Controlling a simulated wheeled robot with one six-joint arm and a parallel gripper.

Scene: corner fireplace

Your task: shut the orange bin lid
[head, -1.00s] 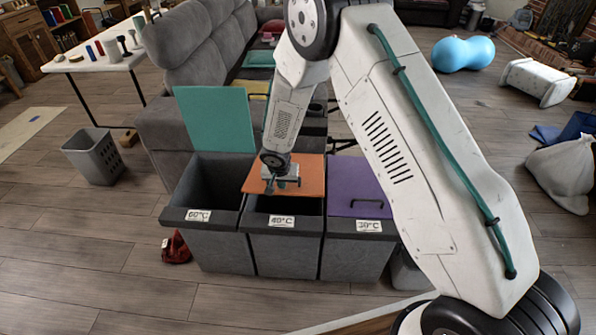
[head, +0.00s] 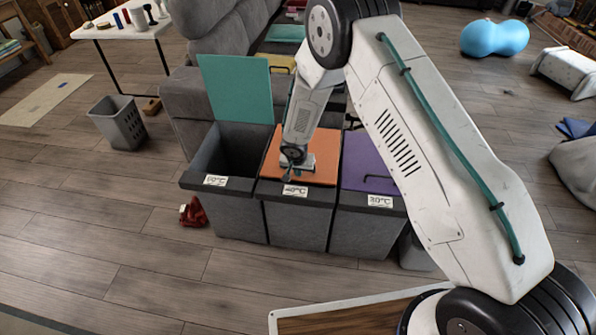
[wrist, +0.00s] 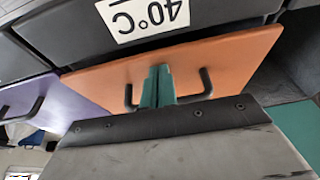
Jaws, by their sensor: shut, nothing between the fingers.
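The orange lid (head: 272,168) lies down over the middle bin (head: 300,220), which carries a 40°C label. No opening shows under it in the head view. In the wrist view the orange lid (wrist: 225,65) reaches close to the front rim; I cannot tell whether it rests fully on it. My gripper (head: 288,176) is at the lid's front part, near the label. In the wrist view my gripper's teal fingers (wrist: 157,86) are together and empty, over the lid beside its black handle (wrist: 206,84). Whether they touch the lid is unclear.
The left bin (head: 225,185) is open, its teal lid (head: 236,88) upright. The purple lid (head: 365,165) lies down on the right bin. A grey sofa (head: 215,55) stands behind. Front-left floor is clear.

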